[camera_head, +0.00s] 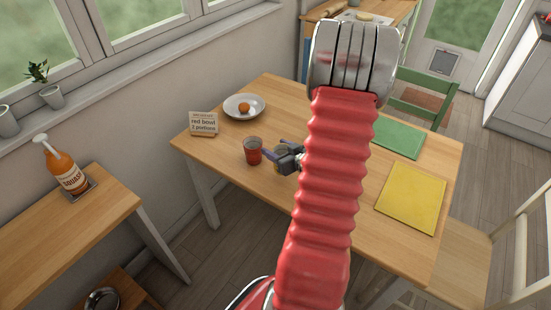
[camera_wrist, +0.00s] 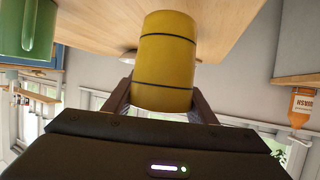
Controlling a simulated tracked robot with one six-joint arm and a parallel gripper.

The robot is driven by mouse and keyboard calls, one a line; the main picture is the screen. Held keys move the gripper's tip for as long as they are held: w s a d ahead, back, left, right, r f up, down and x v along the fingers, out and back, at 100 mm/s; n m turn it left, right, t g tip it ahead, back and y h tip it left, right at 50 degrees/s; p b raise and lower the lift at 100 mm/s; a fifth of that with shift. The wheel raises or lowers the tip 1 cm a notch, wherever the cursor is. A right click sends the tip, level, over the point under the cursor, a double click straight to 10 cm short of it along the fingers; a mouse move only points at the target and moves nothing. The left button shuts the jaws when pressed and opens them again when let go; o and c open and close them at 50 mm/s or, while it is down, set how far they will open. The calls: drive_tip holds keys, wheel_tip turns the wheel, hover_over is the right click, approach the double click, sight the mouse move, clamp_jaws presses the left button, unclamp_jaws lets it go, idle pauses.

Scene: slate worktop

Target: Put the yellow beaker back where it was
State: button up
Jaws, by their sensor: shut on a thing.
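The yellow beaker (camera_wrist: 165,60), with dark bands around it, fills the middle of the wrist view. My gripper (camera_wrist: 160,108) is shut on it, one finger on each side. In the head view my gripper (camera_head: 284,158) is over the left part of the wooden table (camera_head: 265,195), mostly hidden behind my red arm, with only a little of the beaker showing. I cannot tell whether the beaker touches the tabletop. A red beaker (camera_head: 253,153) stands just left of my gripper.
A plate (camera_head: 244,106) with an orange ball-like item and a card reading "red bowl 2 portions" (camera_head: 203,122) stand at the back left. Green (camera_head: 398,138) and yellow (camera_head: 411,197) mats lie right. A squash bottle (camera_head: 64,168) stands on the side table.

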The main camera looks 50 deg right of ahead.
drive_tip(key=shift+f, duration=2.05)
drive_tip(key=o, duration=1.2)
drive_tip(key=shift+f, duration=0.1)
drive_tip(key=shift+s+r, duration=0.2)
drive_tip(key=v, duration=1.1)
drive_tip(key=shift+s+a, duration=0.15)
drive_tip(key=shift+s, duration=0.1)
